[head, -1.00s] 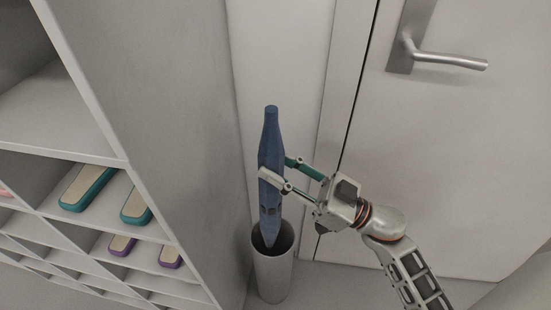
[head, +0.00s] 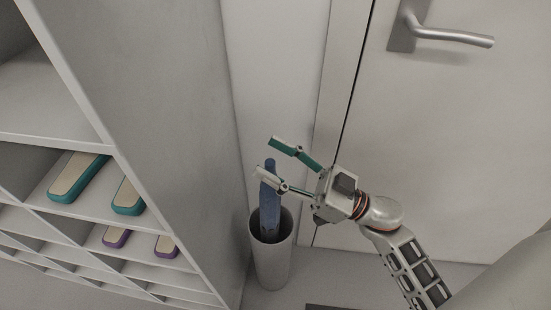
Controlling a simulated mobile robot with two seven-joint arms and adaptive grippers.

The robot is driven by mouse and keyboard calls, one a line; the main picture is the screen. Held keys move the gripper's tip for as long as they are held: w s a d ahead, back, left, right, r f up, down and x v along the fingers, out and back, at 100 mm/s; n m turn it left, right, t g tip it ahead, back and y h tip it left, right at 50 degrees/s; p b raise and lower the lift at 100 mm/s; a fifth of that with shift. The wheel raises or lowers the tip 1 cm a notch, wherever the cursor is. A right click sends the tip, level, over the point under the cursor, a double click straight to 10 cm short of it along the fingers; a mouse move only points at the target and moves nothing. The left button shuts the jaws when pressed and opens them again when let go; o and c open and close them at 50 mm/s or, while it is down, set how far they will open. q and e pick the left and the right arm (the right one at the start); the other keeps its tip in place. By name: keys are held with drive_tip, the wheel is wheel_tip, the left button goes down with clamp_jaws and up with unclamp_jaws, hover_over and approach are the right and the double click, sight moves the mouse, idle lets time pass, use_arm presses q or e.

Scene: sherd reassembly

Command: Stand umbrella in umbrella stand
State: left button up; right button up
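The blue umbrella (head: 269,212) stands nearly upright in the light grey umbrella stand (head: 271,266), with its upper part showing above the rim and its lower part hidden inside. My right gripper (head: 270,158) is at the top of the umbrella with its fingers spread wide. One pale finger crosses in front of the umbrella's upper part; the green finger is behind and above it. Whether a finger touches the umbrella I cannot tell. My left gripper is not in view.
A grey shelf unit (head: 180,110) with teal and purple-edged shoes stands close to the left of the stand. A door (head: 460,120) with a metal handle (head: 450,36) is at the right. A dark flat edge shows on the floor at the bottom.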

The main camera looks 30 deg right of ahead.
drive_tip(key=shift+f, duration=0.15)
drive_tip(key=shift+s+d+f, duration=0.1)
drive_tip(key=shift+s+d, duration=0.1)
drive_tip(key=v, duration=1.1)
drive_tip(key=shift+s+d, duration=0.1)
drive_tip(key=shift+s, duration=0.05)
idle(0.5)
